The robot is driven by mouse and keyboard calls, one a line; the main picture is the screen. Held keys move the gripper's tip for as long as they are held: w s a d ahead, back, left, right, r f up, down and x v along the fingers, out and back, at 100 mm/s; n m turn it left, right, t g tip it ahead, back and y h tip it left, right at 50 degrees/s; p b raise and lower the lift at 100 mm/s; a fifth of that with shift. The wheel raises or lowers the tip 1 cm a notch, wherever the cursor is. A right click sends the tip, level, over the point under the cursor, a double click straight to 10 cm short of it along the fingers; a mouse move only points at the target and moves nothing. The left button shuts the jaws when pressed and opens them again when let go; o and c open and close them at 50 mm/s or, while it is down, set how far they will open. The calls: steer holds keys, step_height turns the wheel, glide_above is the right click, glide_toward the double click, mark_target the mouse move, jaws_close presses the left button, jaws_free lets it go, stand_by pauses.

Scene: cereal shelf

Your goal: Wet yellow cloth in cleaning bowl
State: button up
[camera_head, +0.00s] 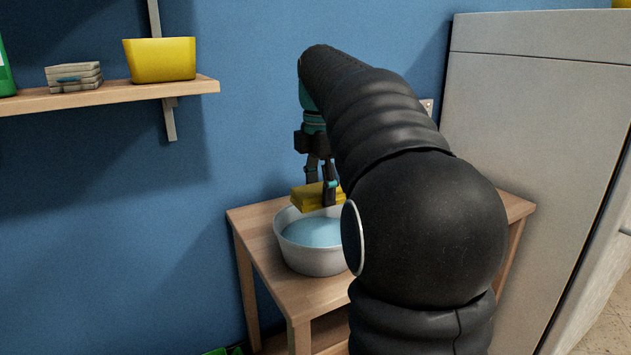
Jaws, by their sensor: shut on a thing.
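My gripper (326,188) points down and is shut on the yellow cloth (306,197), which looks like a folded block. The cloth is held over the back part of the cleaning bowl (318,263), near the height of its rim. I cannot tell whether it touches the rim. The bowl is white and holds light blue water (312,232). My arm hides the bowl's right side and part of the cloth.
The bowl stands on a small wooden table (262,243) against a blue wall. A wall shelf (120,93) at upper left carries a yellow container (160,60), a stack of folded cloths (74,77) and a green item (5,75). A tall grey cabinet (530,130) stands at right.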

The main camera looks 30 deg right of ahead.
mark_target(319, 207)
steer(key=shift+f+b, duration=2.8)
steer(key=shift+f, duration=2.45)
step_height(319, 207, up, 6)
steer(key=p, duration=0.5)
steer(key=shift+r+p, duration=0.1)
steer(key=shift+p, duration=0.25)
steer(key=shift+r, duration=2.55)
steer(key=shift+s, duration=0.1)
